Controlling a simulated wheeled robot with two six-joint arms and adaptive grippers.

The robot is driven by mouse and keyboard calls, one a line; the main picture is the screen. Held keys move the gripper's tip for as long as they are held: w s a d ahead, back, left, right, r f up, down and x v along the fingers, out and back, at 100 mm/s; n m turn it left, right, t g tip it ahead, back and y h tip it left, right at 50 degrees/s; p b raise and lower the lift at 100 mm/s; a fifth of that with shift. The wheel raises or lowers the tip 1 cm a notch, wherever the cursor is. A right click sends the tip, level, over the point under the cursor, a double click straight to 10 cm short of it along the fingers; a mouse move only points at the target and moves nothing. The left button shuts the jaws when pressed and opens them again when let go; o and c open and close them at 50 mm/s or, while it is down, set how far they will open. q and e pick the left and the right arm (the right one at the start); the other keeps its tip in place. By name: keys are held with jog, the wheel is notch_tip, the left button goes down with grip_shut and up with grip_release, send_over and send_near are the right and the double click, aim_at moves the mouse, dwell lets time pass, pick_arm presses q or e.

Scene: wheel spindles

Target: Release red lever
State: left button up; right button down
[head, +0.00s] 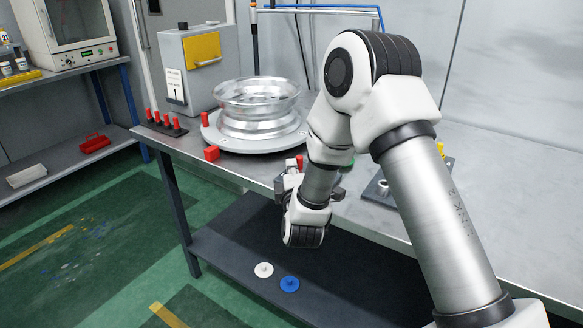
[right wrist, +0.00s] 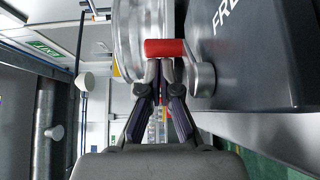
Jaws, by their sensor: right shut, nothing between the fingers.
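The red lever (right wrist: 165,48) shows in the right wrist view as a red cylindrical handle on a metal arm, beside a dark grey box (right wrist: 255,60) with white letters. In the head view a small red end (head: 300,162) shows by my right gripper, which is mostly hidden behind my own wrist. My right gripper (right wrist: 166,68) is shut and empty, its fingertips right at the red handle; whether they touch it I cannot tell. My left gripper is not in view.
A shiny wheel rim (head: 257,104) stands on a round plate (head: 240,144) on the workbench. Several red-topped pegs (head: 166,122) stand in a row at left. A grey box (head: 190,75) with a yellow panel stands behind.

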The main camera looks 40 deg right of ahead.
jog(key=shift+d+r+m+g+h, duration=0.1)
jog(key=shift+m+g+h, duration=0.3)
jog(key=shift+h, duration=0.1)
jog(key=m+g+h+p, duration=0.1)
jog(key=d+m+g+h+p, duration=0.1)
jog(key=h+p, duration=0.1)
jog(key=shift+w+r+m+g, duration=0.1)
jog(key=shift+r+m+g, duration=0.1)
jog(key=shift+m+g, duration=0.2)
jog(key=shift+d+m+g+h+p, duration=0.3)
jog(key=shift+m+g+h+p, duration=0.65)
jog(key=shift+g+h, duration=0.15)
jog(key=m+g+h+p, duration=0.1)
jog(key=d+m+g, duration=0.1)
jog(key=g, duration=0.1)
jog(key=shift+s+f+m+g+h+p, duration=0.1)
jog(key=shift+s+m+g+h+p, duration=0.1)
jog(key=shift+m+g+h+p, duration=0.15)
jog(key=m+g, duration=0.1)
jog(key=g+p, duration=0.1)
jog(key=d+m+g+h, duration=0.1)
jog(key=g, duration=0.1)
jog(key=shift+s+f+m+p, duration=0.1)
jog(key=shift+s+m+p, duration=0.2)
jog(key=shift+s, duration=0.05)
jog(key=shift+s+d, duration=0.1)
jog(key=shift+s, duration=0.05)
jog(key=shift+d+p, duration=0.1)
jog(key=shift+p, duration=0.25)
